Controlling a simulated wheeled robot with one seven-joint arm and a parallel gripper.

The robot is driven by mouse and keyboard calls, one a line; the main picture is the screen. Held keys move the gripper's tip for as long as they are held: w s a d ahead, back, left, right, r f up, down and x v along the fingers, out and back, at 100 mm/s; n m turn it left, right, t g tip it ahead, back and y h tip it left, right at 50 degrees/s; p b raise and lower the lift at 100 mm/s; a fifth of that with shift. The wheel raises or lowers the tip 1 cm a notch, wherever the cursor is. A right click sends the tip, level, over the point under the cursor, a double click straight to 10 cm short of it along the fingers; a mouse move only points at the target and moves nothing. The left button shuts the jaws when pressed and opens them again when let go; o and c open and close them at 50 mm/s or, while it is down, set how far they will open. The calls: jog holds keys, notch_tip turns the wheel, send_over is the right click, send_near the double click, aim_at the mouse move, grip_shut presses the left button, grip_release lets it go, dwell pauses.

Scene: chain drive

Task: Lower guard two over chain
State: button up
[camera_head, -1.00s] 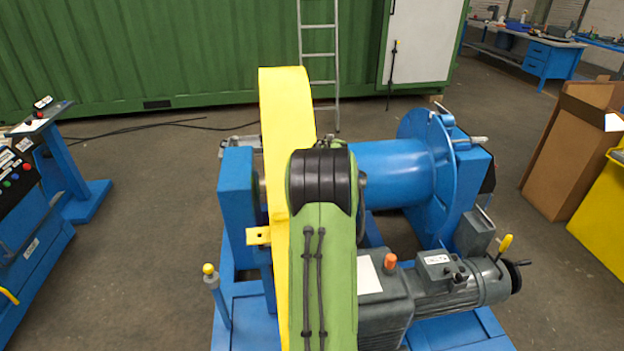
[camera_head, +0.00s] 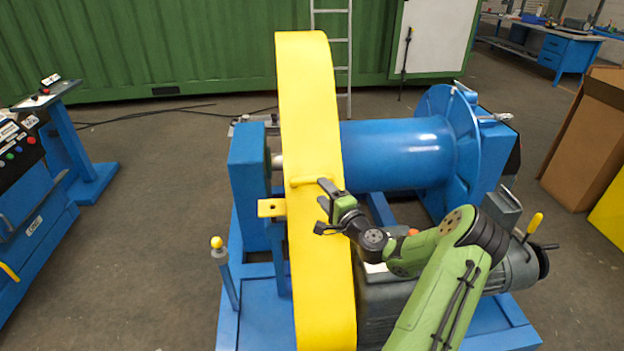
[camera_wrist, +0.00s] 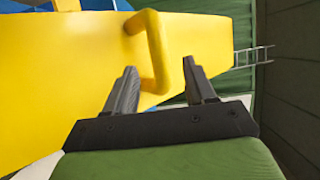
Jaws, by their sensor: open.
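The yellow guard (camera_head: 313,130) stands upright as a long curved band over the left end of the blue drum, and it covers the place where a chain would run. No chain is visible. A yellow bar handle (camera_head: 306,180) sticks out from its face; in the wrist view the handle (camera_wrist: 158,50) lies ahead of my fingers. My gripper (camera_head: 325,194) is beside the handle. In the wrist view my gripper (camera_wrist: 160,80) is open, its two dark fingers apart, with the handle's lower end between or just beyond the tips. I cannot tell whether they touch.
The blue drum (camera_head: 395,152) and its frame stand right of the guard. A grey motor (camera_head: 520,262) with a yellow-tipped lever lies at lower right. A yellow tab (camera_head: 270,208) sits at the guard's left edge. A yellow-knobbed post (camera_head: 218,243) stands at front left.

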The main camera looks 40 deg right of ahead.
jog(key=x, duration=0.8)
jog(key=shift+w, duration=0.4)
grip_shut()
